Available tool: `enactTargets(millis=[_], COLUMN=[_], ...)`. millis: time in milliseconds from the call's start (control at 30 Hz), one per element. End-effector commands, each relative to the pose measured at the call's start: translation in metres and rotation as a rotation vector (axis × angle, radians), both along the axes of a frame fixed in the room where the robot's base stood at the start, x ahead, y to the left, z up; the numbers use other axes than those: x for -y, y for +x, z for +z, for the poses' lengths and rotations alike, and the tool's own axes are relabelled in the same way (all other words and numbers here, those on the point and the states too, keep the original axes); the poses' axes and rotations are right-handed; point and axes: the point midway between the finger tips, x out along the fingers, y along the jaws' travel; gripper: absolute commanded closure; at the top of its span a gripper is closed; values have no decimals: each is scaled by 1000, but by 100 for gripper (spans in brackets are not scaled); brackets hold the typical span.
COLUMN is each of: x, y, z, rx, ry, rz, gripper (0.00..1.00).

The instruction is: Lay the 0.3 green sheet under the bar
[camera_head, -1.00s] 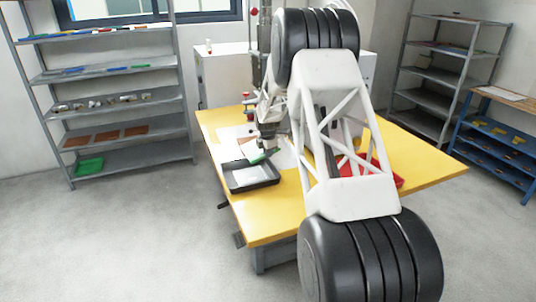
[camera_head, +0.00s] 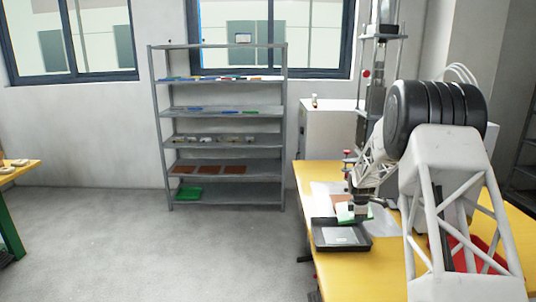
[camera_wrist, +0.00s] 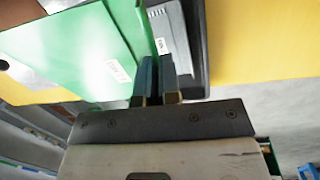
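A green sheet (camera_head: 347,213) is at the tip of my gripper (camera_head: 358,208), over the yellow table. In the wrist view the green sheet (camera_wrist: 85,45) fills the upper left and carries a small white label. My gripper (camera_wrist: 158,68) has its two fingers close together there, with the sheet's edge at them; it looks shut on that edge. The label is too small to read, so I cannot tell the thickness. I cannot make out the bar clearly; a tall machine column (camera_head: 378,75) stands behind my arm.
A black tray (camera_head: 318,247) with a pale labelled item lies on the yellow table (camera_head: 340,285) just in front of the gripper. A brown sheet (camera_head: 342,198) lies behind the green one. A red bin (camera_head: 480,262) is at the right. A grey shelf rack (camera_head: 225,155) stands at the back.

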Motion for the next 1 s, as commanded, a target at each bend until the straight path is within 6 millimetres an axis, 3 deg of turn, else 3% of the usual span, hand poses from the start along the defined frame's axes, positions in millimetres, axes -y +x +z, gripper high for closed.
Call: enactTargets(millis=[1000], x=[-80], y=[-20], z=[-31], rx=[0], ry=[0], rz=[-976], gripper=[100])
